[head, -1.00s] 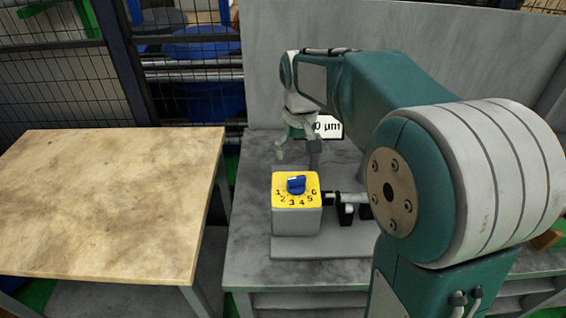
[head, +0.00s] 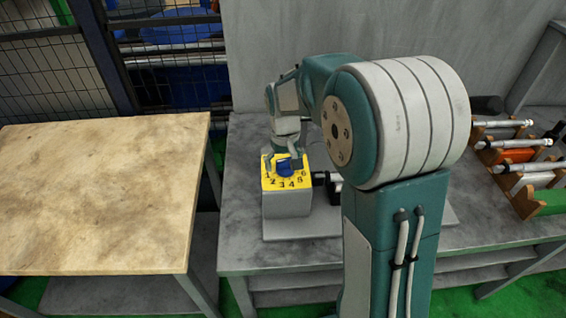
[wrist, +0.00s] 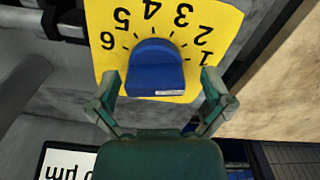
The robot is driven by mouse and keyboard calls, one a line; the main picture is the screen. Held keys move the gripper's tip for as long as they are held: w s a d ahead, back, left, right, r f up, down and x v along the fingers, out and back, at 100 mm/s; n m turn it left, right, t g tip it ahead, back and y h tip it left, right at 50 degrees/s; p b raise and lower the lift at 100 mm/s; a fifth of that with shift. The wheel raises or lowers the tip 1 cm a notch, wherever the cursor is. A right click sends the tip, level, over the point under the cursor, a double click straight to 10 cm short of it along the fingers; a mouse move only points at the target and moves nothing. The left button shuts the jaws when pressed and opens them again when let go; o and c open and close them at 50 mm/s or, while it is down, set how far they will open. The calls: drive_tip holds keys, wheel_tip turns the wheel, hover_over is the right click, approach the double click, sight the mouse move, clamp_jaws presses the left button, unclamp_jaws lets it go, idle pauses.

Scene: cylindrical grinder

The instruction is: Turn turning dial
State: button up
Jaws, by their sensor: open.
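The turning dial is a blue knob (head: 284,166) on a yellow face plate (head: 300,184) with black numbers 1 to 6. It tops a grey box (head: 288,215) on the grey bench. In the wrist view the blue knob (wrist: 155,68) sits at top centre, with a small pale mark on its near edge. My gripper (wrist: 157,85) is open, with one finger on each side of the knob. Small gaps seem to show between the fingers and the knob. In the head view my gripper (head: 284,160) is directly over the dial and partly hides the knob's far side.
A wooden-topped table (head: 95,195) stands left, with a gap before the grey bench (head: 245,262). A rack (head: 515,170) with several metal shafts is at the right. A sign reading "µm" (wrist: 65,163) shows in the wrist view. A mesh fence (head: 50,75) stands behind.

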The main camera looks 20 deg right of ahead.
drive_tip(key=shift+d, duration=0.5)
drive_tip(key=c, duration=0.8)
drive_tip(key=shift+a, duration=0.3)
drive_tip(key=c, duration=0.3)
drive_tip(key=shift+s+a, duration=0.1)
drive_tip(key=shift+f, duration=0.1)
drive_tip(key=n, duration=0.5)
drive_tip(key=shift+s+f+n, duration=0.1)
drive_tip(key=shift+n, duration=0.2)
drive_tip(key=n, duration=0.5)
drive_tip(key=shift+n, duration=0.7)
